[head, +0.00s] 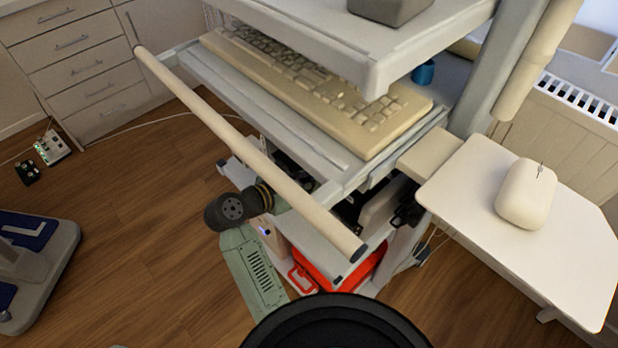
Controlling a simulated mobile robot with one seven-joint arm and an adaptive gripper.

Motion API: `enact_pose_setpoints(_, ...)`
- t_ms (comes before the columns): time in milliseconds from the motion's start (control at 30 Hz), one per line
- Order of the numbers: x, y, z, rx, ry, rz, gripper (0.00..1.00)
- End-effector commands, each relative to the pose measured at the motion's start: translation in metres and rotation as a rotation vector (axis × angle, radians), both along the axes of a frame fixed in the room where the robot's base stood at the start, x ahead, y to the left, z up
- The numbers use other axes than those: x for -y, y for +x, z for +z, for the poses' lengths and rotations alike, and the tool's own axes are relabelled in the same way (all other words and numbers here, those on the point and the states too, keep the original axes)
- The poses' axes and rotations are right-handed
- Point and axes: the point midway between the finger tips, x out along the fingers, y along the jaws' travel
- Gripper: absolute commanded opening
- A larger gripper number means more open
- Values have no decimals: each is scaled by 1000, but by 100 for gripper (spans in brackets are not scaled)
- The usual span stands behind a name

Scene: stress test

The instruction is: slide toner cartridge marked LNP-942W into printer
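I cannot make out a toner cartridge marked LNP-942W, and no label is readable. I cannot identify a printer for certain. A pale green slotted panel or box (252,268) is low at the front of a grey cart, and I cannot tell what it is. Dark equipment (348,208) sits on the cart's lower shelf, mostly hidden by the shelf above and a long beige bar. My gripper is not in view. A black rounded shape at the bottom edge may be part of me.
The cart holds a beige keyboard (320,85). The beige bar (250,155) crosses its front, near a dark rounded device (233,208). A white side shelf (545,240) bears a mouse (526,193). A red case (340,270) is below.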

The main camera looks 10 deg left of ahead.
Motion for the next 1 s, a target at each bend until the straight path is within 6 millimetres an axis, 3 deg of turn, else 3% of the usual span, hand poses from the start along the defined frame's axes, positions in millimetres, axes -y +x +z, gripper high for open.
enact_pose_setpoints(467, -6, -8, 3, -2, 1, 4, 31)
enact_pose_setpoints(1000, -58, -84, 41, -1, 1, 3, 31)
